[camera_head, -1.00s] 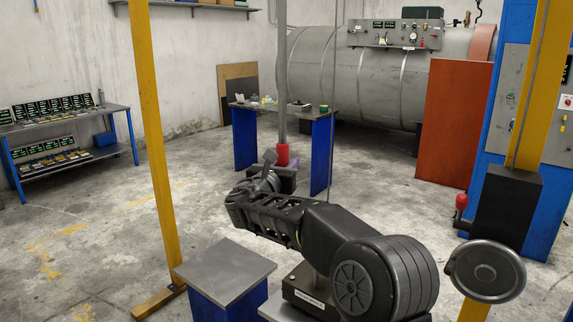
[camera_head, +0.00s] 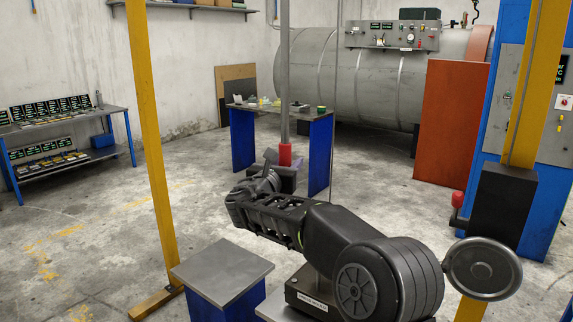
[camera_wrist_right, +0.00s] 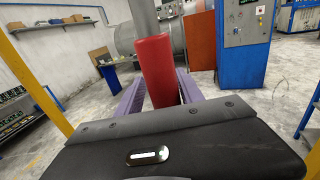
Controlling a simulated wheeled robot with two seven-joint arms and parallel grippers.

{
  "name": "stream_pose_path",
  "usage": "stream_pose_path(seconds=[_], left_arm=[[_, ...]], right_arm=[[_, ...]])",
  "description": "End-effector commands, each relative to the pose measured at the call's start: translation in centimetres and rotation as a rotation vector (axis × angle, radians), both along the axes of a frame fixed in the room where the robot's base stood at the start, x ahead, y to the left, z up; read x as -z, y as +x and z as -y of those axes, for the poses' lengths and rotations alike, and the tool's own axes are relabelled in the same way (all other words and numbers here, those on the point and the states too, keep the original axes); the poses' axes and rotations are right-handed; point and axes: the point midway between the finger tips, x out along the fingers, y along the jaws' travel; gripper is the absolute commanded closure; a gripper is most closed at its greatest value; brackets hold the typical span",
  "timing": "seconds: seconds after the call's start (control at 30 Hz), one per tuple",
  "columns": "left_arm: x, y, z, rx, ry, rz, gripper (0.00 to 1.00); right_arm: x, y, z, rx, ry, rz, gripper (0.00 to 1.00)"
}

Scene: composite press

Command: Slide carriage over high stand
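A grey vertical post (camera_head: 285,70) with a red grip (camera_head: 285,155) at its lower end hangs from above the head view. The carriage that may carry it is out of view. My right gripper (camera_head: 271,178) is at the red grip. In the right wrist view its two purple fingers (camera_wrist_right: 158,92) stand on both sides of the red grip (camera_wrist_right: 155,65), close against it. A blue stand with a grey top (camera_head: 222,270) is at the bottom, left of my right arm. I cannot tell whether it is the high stand. My left gripper is not in view.
Yellow posts stand left (camera_head: 150,140) and right (camera_head: 525,90). The right one carries a black block (camera_head: 503,208) and a handwheel (camera_head: 483,268). Behind are a workbench (camera_head: 320,150), a large grey cylinder (camera_head: 310,65) and an orange panel (camera_head: 452,120). Floor between is mostly clear.

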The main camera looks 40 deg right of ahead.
Motion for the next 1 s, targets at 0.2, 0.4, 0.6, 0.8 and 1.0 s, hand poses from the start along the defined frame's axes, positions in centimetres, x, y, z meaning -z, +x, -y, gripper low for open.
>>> stream_pose_path(seconds=[0.2,0.4,0.6,0.8,1.0], left_arm=[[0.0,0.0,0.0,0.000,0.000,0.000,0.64],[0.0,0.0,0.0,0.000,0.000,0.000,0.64],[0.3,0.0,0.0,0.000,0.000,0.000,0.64],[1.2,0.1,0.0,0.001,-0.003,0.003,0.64],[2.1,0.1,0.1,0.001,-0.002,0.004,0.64]], right_arm=[[0.0,0.0,0.0,-0.001,0.000,0.000,0.51],[0.0,0.0,0.0,-0.001,-0.001,-0.001,0.51],[0.1,-0.3,-0.6,-0.002,0.000,0.000,0.51],[0.2,-1.8,-2.9,-0.006,0.001,0.001,0.51],[0.1,-3.7,-5.5,-0.005,0.000,0.001,0.51]])
